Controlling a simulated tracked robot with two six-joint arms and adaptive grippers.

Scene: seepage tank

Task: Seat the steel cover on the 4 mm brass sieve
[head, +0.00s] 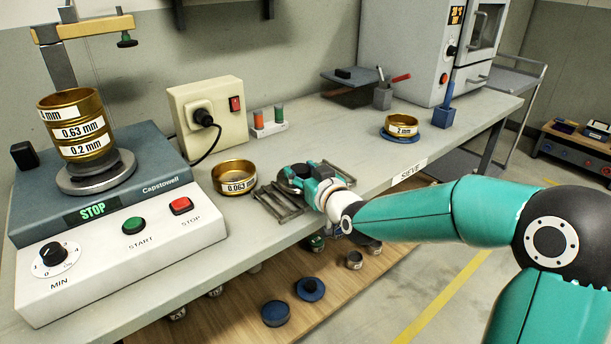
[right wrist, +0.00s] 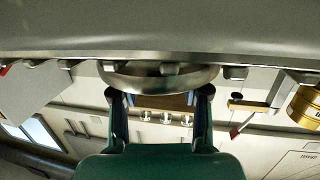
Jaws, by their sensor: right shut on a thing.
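A stack of brass sieves (head: 85,125) stands on the shaker at the left in the head view. Its lower labels read 0.63 mm and 0.2 mm. The top sieve's label (head: 50,115) is turned aside, so I cannot tell its number for sure; its top looks open. My right gripper (head: 303,180) is low over the metal rack on the bench, well right of the stack. It is shut on a round steel thing, seemingly the cover (right wrist: 160,76), which shows between the fingers in the right wrist view; in the head view the gripper mostly hides it. My left gripper is out of view.
The shaker (head: 180,240) has a post and arm (head: 85,28) beside and above the stack. A 0.063 mm sieve (head: 234,178) lies between shaker and rack (head: 280,203). A sieve labelled 2 mm (head: 401,125) sits at the right. A socket box (head: 207,110) stands behind.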

